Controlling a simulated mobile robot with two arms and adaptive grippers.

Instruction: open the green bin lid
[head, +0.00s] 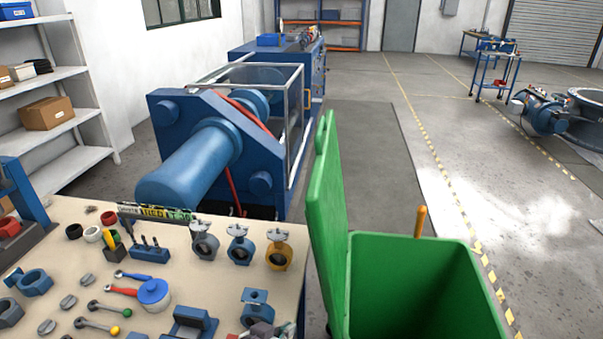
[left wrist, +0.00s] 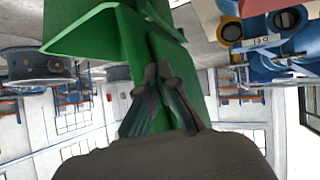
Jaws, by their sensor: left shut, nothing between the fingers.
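The green bin (head: 412,285) stands at the lower right of the head view, its mouth uncovered and its visible inside empty. Its green lid (head: 326,215) stands nearly upright along the bin's left side, beside the workbench. In the left wrist view my left gripper (left wrist: 165,75) has its dark fingers together with nothing between them. A large green surface of the bin or lid (left wrist: 126,45) lies right behind the fingers. I cannot tell whether they touch it. Neither gripper can be made out in the head view.
A workbench (head: 165,292) with butterfly valves (head: 240,246), tools and rings fills the lower left. A blue machine (head: 215,150) stands behind it. An orange handle-like post (head: 420,221) rises at the bin's far rim. Open floor (head: 375,170) lies beyond the bin.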

